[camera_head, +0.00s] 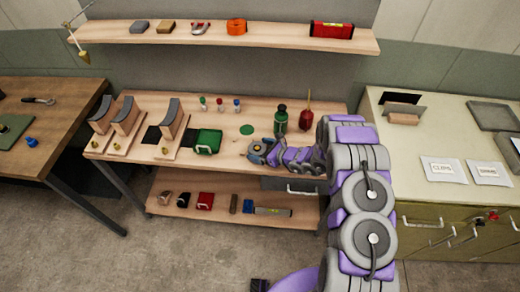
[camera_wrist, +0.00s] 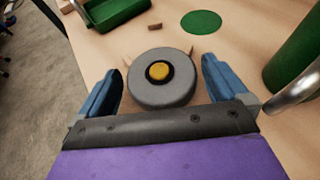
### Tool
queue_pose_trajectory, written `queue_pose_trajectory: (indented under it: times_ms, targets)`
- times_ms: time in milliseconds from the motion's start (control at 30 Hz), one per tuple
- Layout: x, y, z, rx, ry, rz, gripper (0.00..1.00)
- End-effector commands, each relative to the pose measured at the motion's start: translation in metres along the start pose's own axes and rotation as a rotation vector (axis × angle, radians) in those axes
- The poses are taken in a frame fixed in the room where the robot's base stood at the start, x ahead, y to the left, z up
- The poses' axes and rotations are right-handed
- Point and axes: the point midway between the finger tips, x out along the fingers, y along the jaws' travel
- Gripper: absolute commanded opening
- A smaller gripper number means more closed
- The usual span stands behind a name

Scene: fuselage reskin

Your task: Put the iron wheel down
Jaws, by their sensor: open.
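The iron wheel is a grey disc with a yellow hub. In the wrist view the iron wheel (camera_wrist: 161,79) stands on the wooden tabletop between the two blue fingers of my gripper (camera_wrist: 165,88). The fingers are spread, with a visible gap on each side of the wheel. In the head view my gripper (camera_head: 262,152) is low over the bench top, right of the green tray. The wheel is too small there to make out clearly. The underside of the wheel is hidden.
A green tray (camera_wrist: 113,12) and a flat green disc (camera_wrist: 201,22) lie beyond the wheel. A green bottle (camera_head: 281,119) and a red oil can (camera_head: 306,116) stand behind my arm. Curved-top stands (camera_head: 172,118) fill the bench's left. A shelf (camera_head: 275,40) runs above.

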Motion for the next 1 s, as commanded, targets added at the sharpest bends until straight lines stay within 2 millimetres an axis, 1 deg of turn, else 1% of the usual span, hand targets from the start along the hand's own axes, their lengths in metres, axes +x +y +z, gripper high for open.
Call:
queue_pose_trajectory:
  times_ms: [167, 400, 600, 700, 800, 1000]
  targets:
    - [-0.023, -0.001, 0.001, 0.004, 0.001, -0.004, 1.0]
    - [-0.072, -0.002, 0.001, 0.005, -0.001, -0.006, 1.0]
    - [-0.104, -0.002, 0.001, 0.003, 0.0, -0.004, 1.0]
    - [-0.113, -0.002, 0.001, 0.0, 0.0, -0.003, 1.0]
    - [-0.117, -0.001, 0.001, -0.001, 0.0, -0.001, 1.0]
    - [-0.118, 0.0, 0.002, -0.005, -0.001, 0.003, 1.0]
